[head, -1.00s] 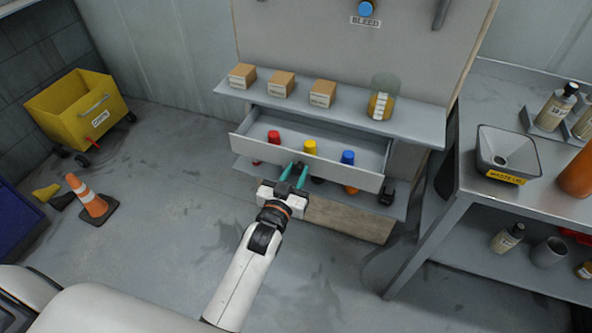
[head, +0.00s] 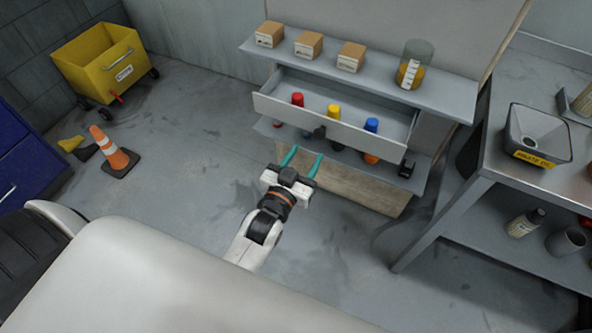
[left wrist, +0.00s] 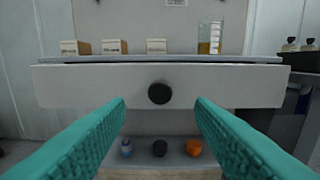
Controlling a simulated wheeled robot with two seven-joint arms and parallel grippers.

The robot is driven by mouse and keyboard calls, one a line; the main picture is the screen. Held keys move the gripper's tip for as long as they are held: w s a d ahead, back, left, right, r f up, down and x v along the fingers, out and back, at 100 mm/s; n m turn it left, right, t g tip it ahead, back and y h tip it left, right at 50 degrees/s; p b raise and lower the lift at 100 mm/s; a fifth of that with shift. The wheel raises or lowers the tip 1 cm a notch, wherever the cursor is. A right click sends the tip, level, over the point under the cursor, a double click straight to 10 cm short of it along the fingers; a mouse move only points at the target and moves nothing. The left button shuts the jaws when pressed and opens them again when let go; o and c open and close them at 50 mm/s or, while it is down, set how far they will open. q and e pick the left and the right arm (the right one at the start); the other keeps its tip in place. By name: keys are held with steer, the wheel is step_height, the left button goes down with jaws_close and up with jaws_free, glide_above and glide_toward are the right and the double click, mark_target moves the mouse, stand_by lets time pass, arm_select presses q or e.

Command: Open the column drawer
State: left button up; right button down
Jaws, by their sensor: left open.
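The column drawer (head: 290,112) stands pulled out beneath the upper shelf. Red (head: 297,99), yellow (head: 333,111) and blue (head: 371,125) capped items show inside it in the head view. In the left wrist view, the pale drawer front (left wrist: 90,88) fills the upper middle, with a round black knob (left wrist: 160,93) at its centre. My left gripper (head: 306,152) is open and empty, its teal fingers pointing at the drawer. The knob is ahead of the fingertips, apart from them. My right gripper is not in view.
The upper shelf (head: 440,98) holds several small boxes and a jar (head: 413,65). A lower shelf under the drawer holds small items. A metal bench (head: 484,150) with a waste funnel (head: 538,133) stands right. A traffic cone (head: 111,150) and yellow cart (head: 95,65) are left on open floor.

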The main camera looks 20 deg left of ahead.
arm_select(q)
steer(key=s, duration=0.5)
steer(key=shift+a, duration=0.1)
stand_by(0.3)
steer(key=s+d+f+g, duration=0.1)
steer(key=s+f+g, duration=0.25)
steer(key=f, duration=0.75)
steer(key=s+f+m+g+h, duration=0.1)
steer(key=s+f+g, duration=0.25)
steer(key=f, duration=0.75)
steer(key=s+d+f+g, duration=0.15)
steer(key=s+f, duration=0.25)
steer(key=f, duration=0.6)
steer(key=s+a+f+g, duration=0.4)
steer(key=s+f, duration=0.4)
steer(key=s, duration=0.3)
steer(key=s+a+f+m+g+y, duration=0.1)
steer(key=s+a+f+g, duration=0.3)
steer(key=s+f, duration=0.4)
steer(key=s, duration=0.4)
steer(key=shift+s+a+y, duration=0.15)
steer(key=shift+s+y, duration=0.15)
